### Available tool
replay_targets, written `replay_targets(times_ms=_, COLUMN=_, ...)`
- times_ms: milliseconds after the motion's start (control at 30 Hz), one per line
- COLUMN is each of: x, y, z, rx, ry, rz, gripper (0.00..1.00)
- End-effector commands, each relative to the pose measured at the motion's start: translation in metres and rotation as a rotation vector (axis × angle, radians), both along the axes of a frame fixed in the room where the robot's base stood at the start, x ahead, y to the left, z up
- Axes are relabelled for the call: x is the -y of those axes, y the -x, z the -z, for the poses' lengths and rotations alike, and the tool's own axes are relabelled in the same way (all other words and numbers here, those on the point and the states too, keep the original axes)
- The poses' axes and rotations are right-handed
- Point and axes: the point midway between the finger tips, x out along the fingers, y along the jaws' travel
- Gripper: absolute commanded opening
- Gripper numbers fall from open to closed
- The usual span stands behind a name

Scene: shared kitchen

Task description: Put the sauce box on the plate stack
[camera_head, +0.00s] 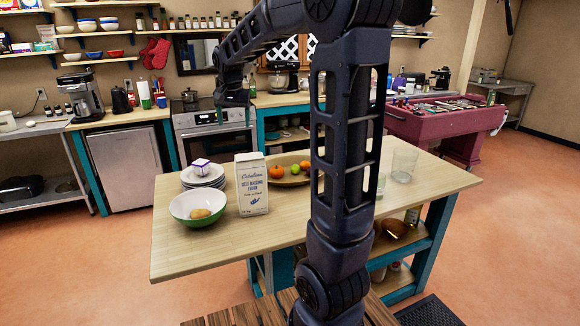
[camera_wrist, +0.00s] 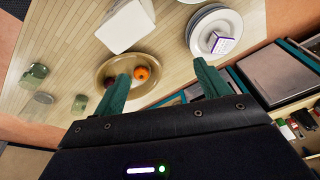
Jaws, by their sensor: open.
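The small white and purple sauce box (camera_head: 200,165) rests on top of the white plate stack (camera_head: 204,183) at the left of the wooden island. In the wrist view, the box (camera_wrist: 222,43) sits within the rim of the top plate (camera_wrist: 200,38). My gripper (camera_head: 235,98) is above the island's far side, well clear of the box. In the wrist view, its teal fingers are spread apart with nothing between them (camera_wrist: 163,80). The box and stack lie beyond the right finger there.
A flour carton (camera_head: 251,187) stands right of the plates. A green-white bowl (camera_head: 197,205) holding a potato-like item is in front. A fruit tray (camera_head: 291,181) lies behind the carton, and a glass (camera_head: 404,164) stands to the right. The island's front left is clear.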

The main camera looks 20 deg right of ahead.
Motion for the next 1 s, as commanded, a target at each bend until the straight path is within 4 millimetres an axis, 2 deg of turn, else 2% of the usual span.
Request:
replay_targets(times_ms=33, x=0.008, y=0.018, z=-0.005, rx=0.011, ry=0.0, rz=-0.018, gripper=0.75)
replay_targets(times_ms=133, x=0.021, y=0.05, z=-0.009, rx=0.028, ry=0.005, rz=-0.062, gripper=0.75)
replay_targets(times_ms=433, x=0.052, y=0.148, z=-0.006, rx=0.078, ry=0.028, rz=-0.195, gripper=0.75)
replay_targets(times_ms=800, x=0.076, y=0.258, z=0.029, rx=0.141, ry=0.074, rz=-0.353, gripper=0.75)
replay_targets(times_ms=1000, x=0.081, y=0.293, z=0.05, rx=0.163, ry=0.096, rz=-0.41, gripper=0.75)
